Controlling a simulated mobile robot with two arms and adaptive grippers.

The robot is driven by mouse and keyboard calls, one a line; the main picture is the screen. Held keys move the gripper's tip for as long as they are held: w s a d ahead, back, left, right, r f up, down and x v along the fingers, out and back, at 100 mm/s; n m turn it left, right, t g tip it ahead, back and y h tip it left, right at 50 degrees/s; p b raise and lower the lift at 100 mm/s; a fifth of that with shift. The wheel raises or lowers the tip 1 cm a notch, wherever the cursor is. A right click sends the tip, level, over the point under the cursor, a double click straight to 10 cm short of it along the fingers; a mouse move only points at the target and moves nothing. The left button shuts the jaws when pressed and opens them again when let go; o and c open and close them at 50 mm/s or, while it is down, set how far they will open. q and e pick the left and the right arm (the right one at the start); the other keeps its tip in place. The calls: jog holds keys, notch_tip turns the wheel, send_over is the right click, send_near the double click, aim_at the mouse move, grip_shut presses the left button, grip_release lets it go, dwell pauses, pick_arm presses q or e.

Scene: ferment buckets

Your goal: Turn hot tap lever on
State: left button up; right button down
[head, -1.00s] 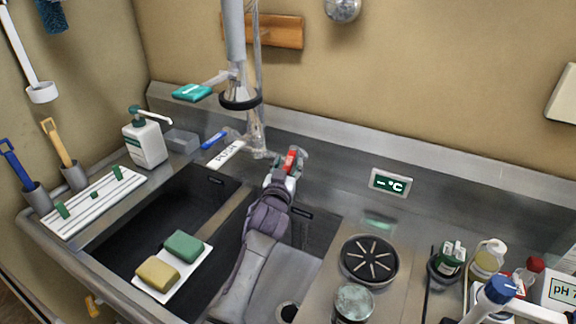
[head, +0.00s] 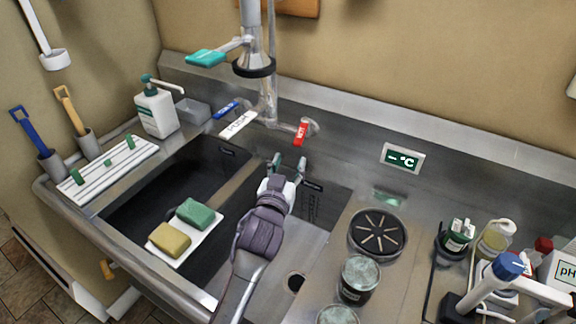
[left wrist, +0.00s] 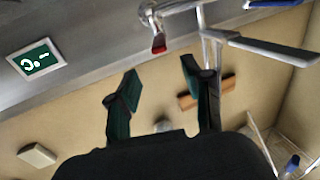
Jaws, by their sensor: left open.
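The red hot tap lever (head: 301,132) sits on the right end of the tap body at the sink's back wall, hanging down toward the front. In the left wrist view the red lever (left wrist: 158,44) is just beyond the fingertips. My left gripper (head: 288,164) is open and empty, over the sink's right basin, in front of and slightly below the lever. Its two dark green fingers (left wrist: 162,76) are spread apart with a visible gap to the lever. The blue lever (head: 226,110) is at the tap's left end. My right gripper is not in view.
A white spout-like bar (head: 238,124) reaches forward beside the tap. A teal-handled sprayer (head: 206,57) hangs above. A tray with green and yellow sponges (head: 186,244) spans the left basin. A temperature display (head: 402,157) is on the back wall. Jars and bottles stand at right.

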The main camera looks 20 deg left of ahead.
aim_at(302, 131)
pick_arm(q)
jog(key=shift+s, duration=0.2)
